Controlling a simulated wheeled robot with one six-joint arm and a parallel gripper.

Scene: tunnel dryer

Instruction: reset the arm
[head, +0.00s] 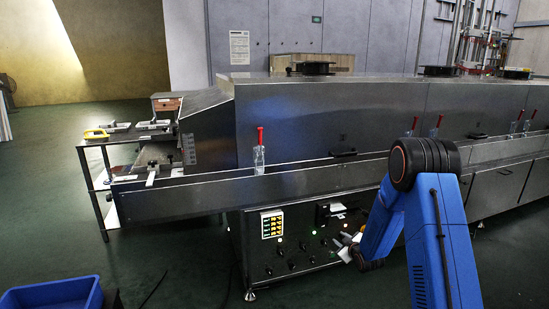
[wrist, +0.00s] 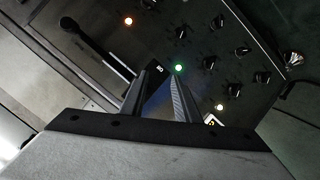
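My blue arm rises at the right of the head view and bends down to the left. My gripper (head: 347,246) is in front of the dryer's control panel (head: 290,262). In the wrist view the two dark fingers of my gripper (wrist: 162,92) stand apart with a gap between them and nothing held. A black lever-like handle (wrist: 88,40) is at the upper left. I cannot tell whether the fingertips touch the panel.
The long metal tunnel dryer (head: 300,120) fills the middle and right. A side table (head: 95,142) is at left, a blue bin (head: 55,295) at lower left. Floor between is open.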

